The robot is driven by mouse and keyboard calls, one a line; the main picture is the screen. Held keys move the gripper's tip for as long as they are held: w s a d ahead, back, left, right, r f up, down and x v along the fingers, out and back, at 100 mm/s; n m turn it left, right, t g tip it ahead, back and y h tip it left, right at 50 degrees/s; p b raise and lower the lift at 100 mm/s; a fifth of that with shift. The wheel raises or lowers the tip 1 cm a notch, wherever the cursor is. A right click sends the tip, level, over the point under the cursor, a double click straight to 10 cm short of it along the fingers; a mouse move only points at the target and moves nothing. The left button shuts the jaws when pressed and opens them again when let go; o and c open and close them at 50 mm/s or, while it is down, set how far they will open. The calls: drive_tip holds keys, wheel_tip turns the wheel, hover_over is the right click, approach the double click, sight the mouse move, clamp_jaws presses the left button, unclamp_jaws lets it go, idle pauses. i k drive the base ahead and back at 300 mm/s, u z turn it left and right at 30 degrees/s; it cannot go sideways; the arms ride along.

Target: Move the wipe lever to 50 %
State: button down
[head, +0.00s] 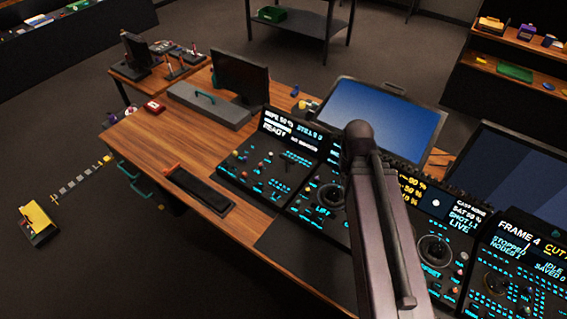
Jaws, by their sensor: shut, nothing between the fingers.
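The leftmost console panel (228,172) has a small screen (290,130) that seems to read "WIPE 50 %", with "READY" below it. Small knobs and lit cyan labels cover the panel face. I cannot clearly make out the wipe lever among the small dark controls. My arm (385,225) rises from the bottom right to a joint in front of the consoles. My gripper is not in this view; the arm hides part of the middle console.
More consoles with trackballs (434,250) run to the right. A large blue monitor (385,115) stands behind them. A dark tray (200,190) and a grey case (208,104) lie on the wooden desk (150,140) at left. A yellow-topped box (38,220) is on the floor.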

sight(288, 159)
drive_tip(key=u, duration=0.3)
drive_tip(key=k, duration=1.25)
drive_tip(key=z, duration=0.6)
drive_tip(key=i, duration=1)
drive_tip(key=z, duration=0.05)
